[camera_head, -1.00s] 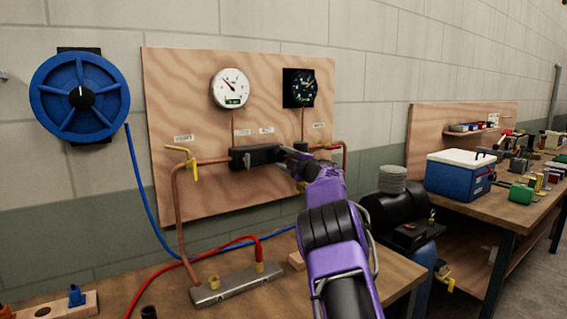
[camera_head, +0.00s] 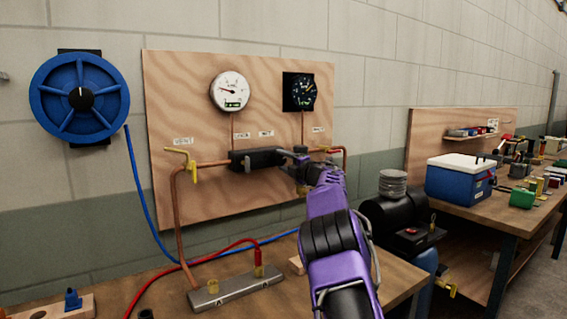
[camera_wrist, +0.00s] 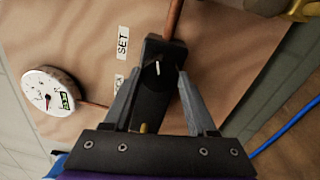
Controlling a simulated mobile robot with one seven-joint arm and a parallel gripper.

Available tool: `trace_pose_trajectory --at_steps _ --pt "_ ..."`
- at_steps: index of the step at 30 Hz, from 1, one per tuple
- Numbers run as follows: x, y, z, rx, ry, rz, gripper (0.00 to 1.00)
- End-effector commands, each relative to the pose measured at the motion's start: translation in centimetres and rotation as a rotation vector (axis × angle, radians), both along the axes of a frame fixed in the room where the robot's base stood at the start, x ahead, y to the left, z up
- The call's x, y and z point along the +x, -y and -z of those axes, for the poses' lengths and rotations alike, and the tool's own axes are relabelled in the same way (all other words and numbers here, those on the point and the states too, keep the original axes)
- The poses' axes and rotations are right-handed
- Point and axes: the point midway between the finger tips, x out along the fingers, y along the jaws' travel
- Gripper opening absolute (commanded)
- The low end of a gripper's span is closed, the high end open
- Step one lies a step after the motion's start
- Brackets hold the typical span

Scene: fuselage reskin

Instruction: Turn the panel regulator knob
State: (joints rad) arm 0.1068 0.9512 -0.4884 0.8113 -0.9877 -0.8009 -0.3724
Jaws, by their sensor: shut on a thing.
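The panel regulator is a black block (camera_head: 258,154) in the copper pipe line on the wooden panel. In the wrist view its black knob (camera_wrist: 157,69) bears a white pointer mark, slightly tilted. My gripper (camera_wrist: 160,76) has its two grey fingers on either side of the knob, shut on it. In the head view the purple arm reaches up from below to the block, and the gripper covers its right part. The knob's grip contact is hard to see there. A SET label (camera_wrist: 123,42) lies beside the block. A white gauge (camera_head: 231,91) hangs above; its needle points left.
A dark gauge (camera_head: 300,92) is right of the white one. A yellow valve handle (camera_head: 193,170) stands left of the regulator. Below are a grey manifold (camera_head: 235,287) and a red hose (camera_head: 190,258). A blue wheel (camera_head: 80,97) hangs at left. A blue cooler (camera_head: 460,178) sits right.

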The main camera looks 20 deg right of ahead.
Motion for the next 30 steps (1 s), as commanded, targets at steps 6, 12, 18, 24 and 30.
trace_pose_trajectory --at_steps 6,12,18,24,30 --pt "0.0 0.1 0.0 0.001 0.0 0.002 0.63" --pt "0.0 0.0 0.0 0.001 0.0 0.001 0.87" --pt "0.0 0.0 0.0 0.001 0.0 0.001 0.87" --pt "-0.7 0.3 0.0 0.001 0.0 0.001 0.87" --pt "-3.0 1.0 0.2 0.003 0.0 0.001 0.87"
